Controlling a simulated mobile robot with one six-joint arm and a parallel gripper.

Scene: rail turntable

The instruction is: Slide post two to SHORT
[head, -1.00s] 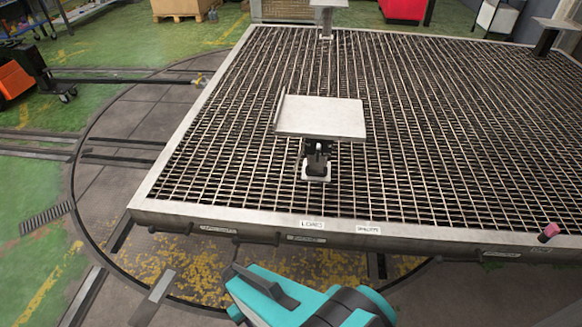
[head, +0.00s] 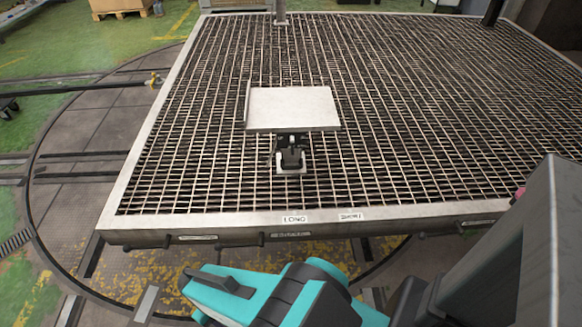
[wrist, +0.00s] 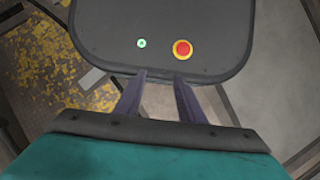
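A post (head: 291,158) with a small dark bracket stands on the grated table (head: 205,219) and bears a flat metal plate (head: 292,108) with a raised left lip. I cannot read a number on it. On the table's front edge are a LONG label (head: 294,219) and, to its right, a SHORT label (head: 351,217). The post stands behind LONG, left of SHORT. My gripper (wrist: 159,78) shows in the wrist view with its two fingers apart and nothing between them. It is away from the post; in the head view its fingertips cannot be made out.
Several dark knobs stick out below the front edge. A rail ring (head: 38,150) circles the floor at left. Yellow-stained floor lies under the front edge.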

